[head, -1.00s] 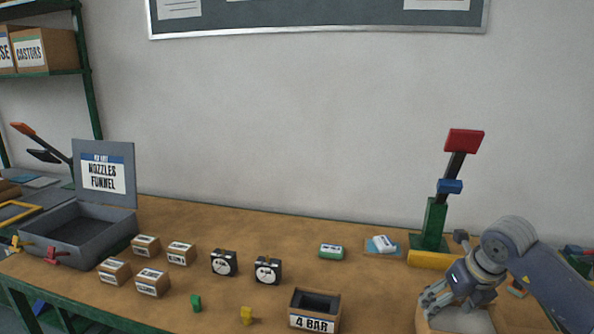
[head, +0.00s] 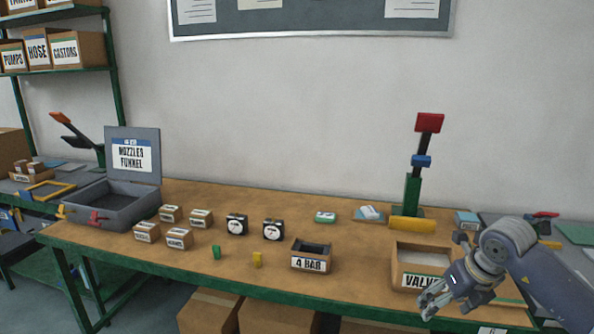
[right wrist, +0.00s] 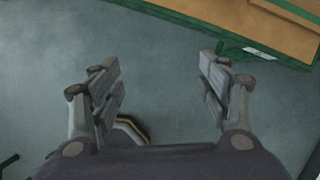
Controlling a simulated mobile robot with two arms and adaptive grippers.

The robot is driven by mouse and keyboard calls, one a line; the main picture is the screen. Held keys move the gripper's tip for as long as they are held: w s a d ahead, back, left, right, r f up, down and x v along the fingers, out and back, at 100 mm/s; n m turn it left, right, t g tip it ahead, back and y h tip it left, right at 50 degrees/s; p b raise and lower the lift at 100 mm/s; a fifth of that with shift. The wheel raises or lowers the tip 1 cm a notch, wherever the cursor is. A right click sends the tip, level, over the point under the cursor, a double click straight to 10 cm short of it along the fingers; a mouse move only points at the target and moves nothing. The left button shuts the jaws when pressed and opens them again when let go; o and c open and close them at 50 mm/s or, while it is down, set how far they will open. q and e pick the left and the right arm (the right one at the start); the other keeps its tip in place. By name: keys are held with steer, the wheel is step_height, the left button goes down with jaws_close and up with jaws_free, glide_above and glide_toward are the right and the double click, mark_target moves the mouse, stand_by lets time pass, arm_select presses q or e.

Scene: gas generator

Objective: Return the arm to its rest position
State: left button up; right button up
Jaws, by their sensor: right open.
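My right gripper (head: 432,302) is at the lower right of the head view, in front of the valve box (head: 418,256) and overlapping its label in the picture. In the right wrist view its two fingers (right wrist: 160,85) are spread wide with nothing between them, above grey floor. The bench edge (right wrist: 225,35) crosses the top of that view. My left gripper is not in view.
The workbench (head: 340,255) carries a 4 BAR box (head: 311,256), two black gauges (head: 237,224), several small cartons (head: 178,238), an open grey case (head: 112,205) and a green stand with a red top (head: 430,123). Cardboard boxes (head: 275,317) stand under the bench.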

steer(key=w+a+f+m+y, duration=0.1)
steer(key=a+f+m+y, duration=0.5)
steer(key=a+f+y, duration=0.75)
step_height(320, 180, down, 20)
steer(key=s+d+m+t+h, duration=0.25)
steer(key=m+t+h, duration=0.5)
steer(key=m, duration=0.75)
steer(key=s+d+f+m+g+h, duration=0.25)
steer(key=s+f+m, duration=0.25)
steer(key=s+f, duration=0.6)
steer(key=s+d+f+m+g+h, duration=0.25)
steer(key=s+f+m, duration=0.25)
steer(key=s+f, duration=0.6)
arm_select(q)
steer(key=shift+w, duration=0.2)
arm_select(e)
steer(key=s+a+f+m+g+h, duration=0.1)
steer(key=s+f+m+g, duration=0.1)
steer(key=s, duration=1.1)
steer(key=s+a+f+m+g, duration=0.1)
steer(key=s+f+g, duration=0.3)
steer(key=s, duration=1)
steer(key=shift+f+m+h, duration=0.4)
steer(key=shift+f+m, duration=0.2)
steer(key=shift+f, duration=0.3)
